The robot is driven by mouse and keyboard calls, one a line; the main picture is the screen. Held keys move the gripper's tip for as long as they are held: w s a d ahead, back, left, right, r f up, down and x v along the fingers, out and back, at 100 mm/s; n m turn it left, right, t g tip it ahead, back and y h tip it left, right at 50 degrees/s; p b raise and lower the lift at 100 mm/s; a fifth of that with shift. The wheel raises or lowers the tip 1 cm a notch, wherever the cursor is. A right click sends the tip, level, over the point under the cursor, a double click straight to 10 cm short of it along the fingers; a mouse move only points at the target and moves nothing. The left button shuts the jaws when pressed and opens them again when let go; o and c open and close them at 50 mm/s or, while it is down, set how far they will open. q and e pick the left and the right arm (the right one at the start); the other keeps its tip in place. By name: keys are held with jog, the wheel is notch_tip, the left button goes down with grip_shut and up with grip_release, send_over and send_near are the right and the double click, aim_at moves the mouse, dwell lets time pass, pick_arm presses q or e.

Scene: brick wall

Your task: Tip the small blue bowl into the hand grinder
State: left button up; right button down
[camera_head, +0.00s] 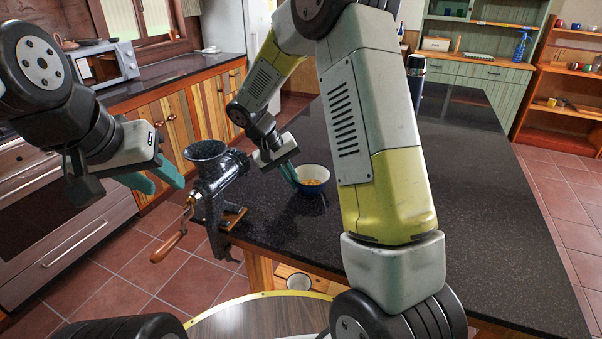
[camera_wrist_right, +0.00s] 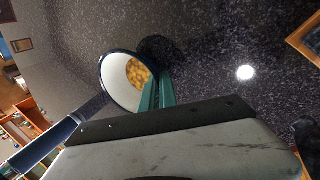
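The small blue bowl (camera_head: 316,188) has a white inside and holds small orange-yellow pieces. It is upright over the dark counter, right of the grinder; I cannot tell whether it touches the counter. My right gripper (camera_head: 292,176) has its green fingers close together on the bowl's near-left rim. The right wrist view shows the bowl (camera_wrist_right: 117,84) with the rim at the fingers (camera_wrist_right: 157,92). The black hand grinder (camera_head: 212,180) stands at the counter's left edge, its round hopper open upward. My left gripper (camera_head: 166,183) is open and empty, left of the hopper.
The grinder's crank with a wooden handle (camera_head: 168,246) hangs out past the counter edge. A dark cylindrical object (camera_head: 416,75) stands at the back of the counter (camera_head: 480,200). The counter right of my right arm is clear.

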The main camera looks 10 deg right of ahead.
jog(key=shift+r, duration=0.15)
jog(key=shift+r, duration=3.4)
